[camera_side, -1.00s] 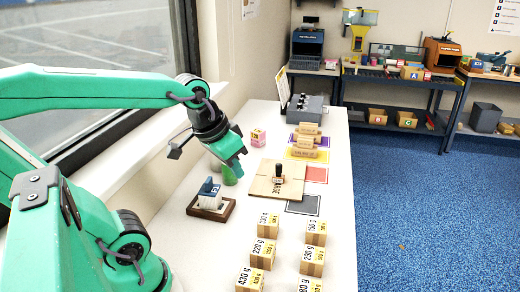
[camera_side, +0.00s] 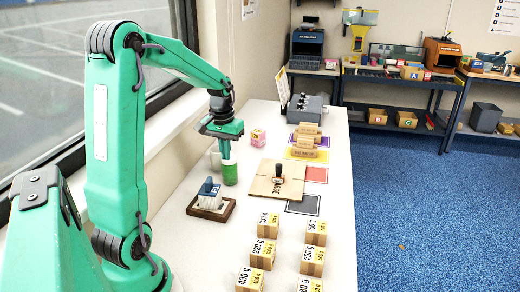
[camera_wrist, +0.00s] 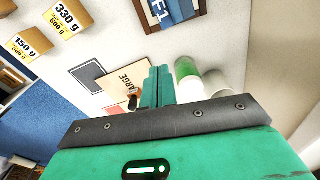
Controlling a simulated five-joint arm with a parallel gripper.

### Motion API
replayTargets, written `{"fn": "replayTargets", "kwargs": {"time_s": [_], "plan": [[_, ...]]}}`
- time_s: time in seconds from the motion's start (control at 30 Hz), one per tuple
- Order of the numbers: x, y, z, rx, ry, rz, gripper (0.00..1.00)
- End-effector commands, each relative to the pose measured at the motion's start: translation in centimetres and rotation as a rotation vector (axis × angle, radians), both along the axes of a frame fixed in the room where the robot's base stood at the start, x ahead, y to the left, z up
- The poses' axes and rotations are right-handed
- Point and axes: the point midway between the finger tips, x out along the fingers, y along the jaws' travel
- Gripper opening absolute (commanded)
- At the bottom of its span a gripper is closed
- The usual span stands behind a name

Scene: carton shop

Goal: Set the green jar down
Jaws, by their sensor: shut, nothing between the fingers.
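The green jar (camera_side: 230,174) stands upright on the white table, left of the cardboard sheet with the stamp. In the wrist view the green jar (camera_wrist: 186,70) shows just right of my fingers. My gripper (camera_side: 226,154) points down just above the jar in the side view, and whether it touches the jar is unclear there. In the wrist view my gripper (camera_wrist: 159,70) has its fingers together with nothing between them. A whitish jar (camera_side: 215,160) stands close behind the green one, partly hidden; it also shows in the wrist view (camera_wrist: 215,82).
A stamp (camera_side: 279,173) stands on the cardboard sheet (camera_side: 262,187). A blue-and-white block (camera_side: 209,194) sits in a dark tray nearer the camera. Several weight-labelled boxes (camera_side: 262,255) fill the front.

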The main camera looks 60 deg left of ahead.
Motion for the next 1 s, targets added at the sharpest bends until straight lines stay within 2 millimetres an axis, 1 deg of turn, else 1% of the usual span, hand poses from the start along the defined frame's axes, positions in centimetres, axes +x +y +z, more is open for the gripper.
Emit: {"fn": "replayTargets", "kwargs": {"time_s": [0.03, 0.1, 0.2, 0.3, 0.67, 0.87, 1.0], "plan": [[-0.2, 1.2, -0.9, -0.012, 0.015, 0.026, 0.00], [-0.3, 2.4, -1.7, -0.022, 0.027, 0.051, 0.00], [-0.5, 3.6, -2.6, -0.032, 0.040, 0.077, 0.00], [-0.7, 4.2, -3.1, -0.038, 0.047, 0.090, 0.00], [-0.7, 4.4, -3.5, -0.040, 0.050, 0.093, 0.00], [-0.7, 4.4, -5.0, -0.041, 0.051, 0.093, 0.00], [-0.7, 4.4, -6.7, -0.041, 0.051, 0.093, 0.00]]}}
